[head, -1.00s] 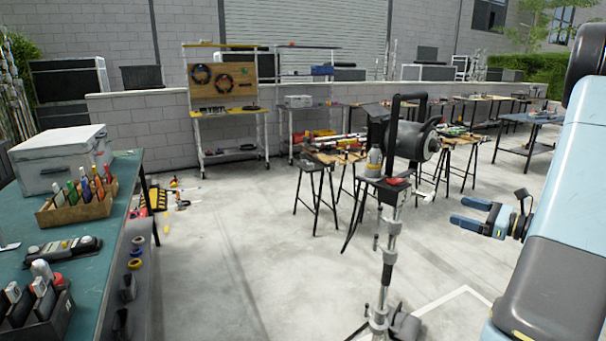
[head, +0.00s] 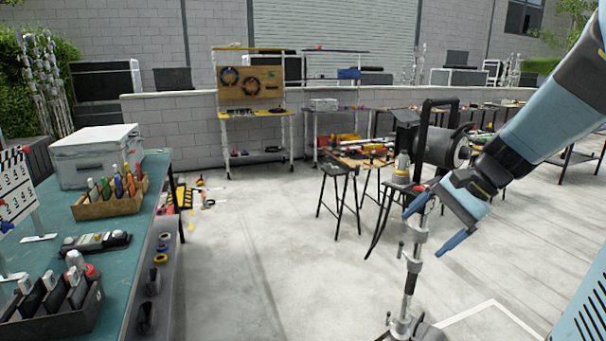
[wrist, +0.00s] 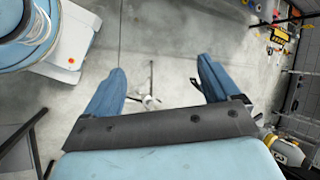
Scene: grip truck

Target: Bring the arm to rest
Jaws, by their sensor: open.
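My gripper (head: 432,226) is at the right of the head view, with its two blue fingers spread apart and nothing between them. It points down and left, and in the picture it overlaps the stand (head: 411,270) that carries a black studio lamp (head: 440,148). In the wrist view my gripper (wrist: 160,92) shows both fingers wide apart over the concrete floor. A small stand-like thing (wrist: 150,100) shows on the floor between them, beyond the fingertips. Whether my gripper touches the lamp stand cannot be told.
A green-topped bench (head: 125,270) at left holds a wooden box of screwdrivers (head: 110,197), a grey case (head: 93,157) and a clapperboard (head: 15,192). Several stools and tool tables stand behind the lamp. The floor (head: 260,250) in the middle is clear.

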